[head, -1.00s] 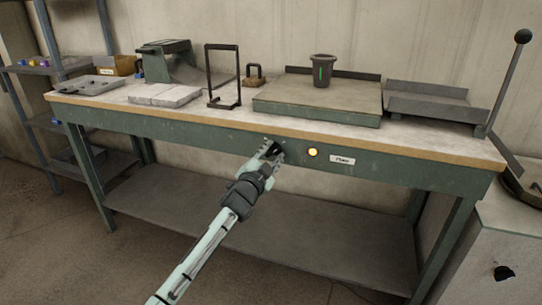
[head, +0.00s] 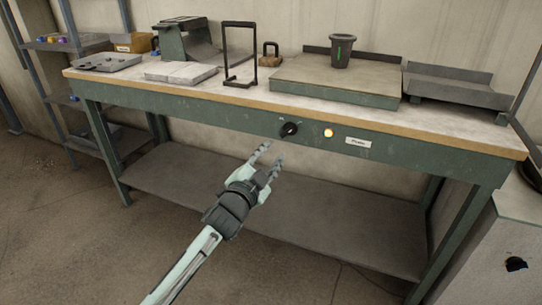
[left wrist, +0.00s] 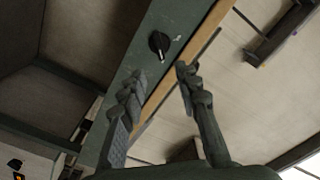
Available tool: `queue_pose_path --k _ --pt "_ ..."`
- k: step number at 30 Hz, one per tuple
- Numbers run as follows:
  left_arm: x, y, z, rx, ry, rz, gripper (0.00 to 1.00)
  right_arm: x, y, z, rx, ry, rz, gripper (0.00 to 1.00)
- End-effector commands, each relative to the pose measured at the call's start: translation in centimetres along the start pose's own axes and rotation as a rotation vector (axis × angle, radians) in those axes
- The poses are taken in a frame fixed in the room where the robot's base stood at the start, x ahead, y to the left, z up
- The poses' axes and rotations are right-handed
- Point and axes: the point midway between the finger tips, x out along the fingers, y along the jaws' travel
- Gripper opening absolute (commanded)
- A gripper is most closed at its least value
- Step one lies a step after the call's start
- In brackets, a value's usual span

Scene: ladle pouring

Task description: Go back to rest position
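My left gripper (head: 270,157) is in front of the workbench, a little below and left of a black rotary knob (head: 289,129) on the bench's green front rail. Its fingers are spread apart with nothing between them. In the left wrist view the two fingers (left wrist: 158,82) are also apart, and the knob (left wrist: 159,43) shows beyond them, not touched. My right gripper does not show in either view.
The workbench (head: 420,143) carries a dark cup (head: 341,52) on a raised plate (head: 330,85), a black frame (head: 239,55), a padlock-shaped weight (head: 271,55) and a grey tray (head: 109,62). A lit yellow button (head: 328,133) is right of the knob. Shelving stands left.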

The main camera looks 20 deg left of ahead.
Motion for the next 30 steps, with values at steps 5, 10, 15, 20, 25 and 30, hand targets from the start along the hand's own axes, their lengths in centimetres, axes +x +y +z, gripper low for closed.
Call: queue_pose_path --k 5,10,15,20,25,30 --pt "0.0 0.0 0.0 0.000 0.000 0.000 0.32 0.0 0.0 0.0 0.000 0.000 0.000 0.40" --pt "0.0 0.3 0.4 -0.004 -0.010 0.006 0.32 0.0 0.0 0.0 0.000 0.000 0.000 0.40" --pt "-1.6 4.0 5.5 -0.063 -0.140 0.074 0.32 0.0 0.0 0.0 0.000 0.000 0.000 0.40" --pt "-6.1 10.7 14.2 -0.167 -0.381 0.191 0.32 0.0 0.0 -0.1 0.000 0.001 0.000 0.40" --pt "-13.6 17.6 22.5 -0.270 -0.651 0.309 0.32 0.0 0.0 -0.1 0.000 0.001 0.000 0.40" --pt "-23.1 23.8 28.9 -0.359 -0.918 0.417 0.32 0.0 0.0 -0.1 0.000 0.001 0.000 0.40"
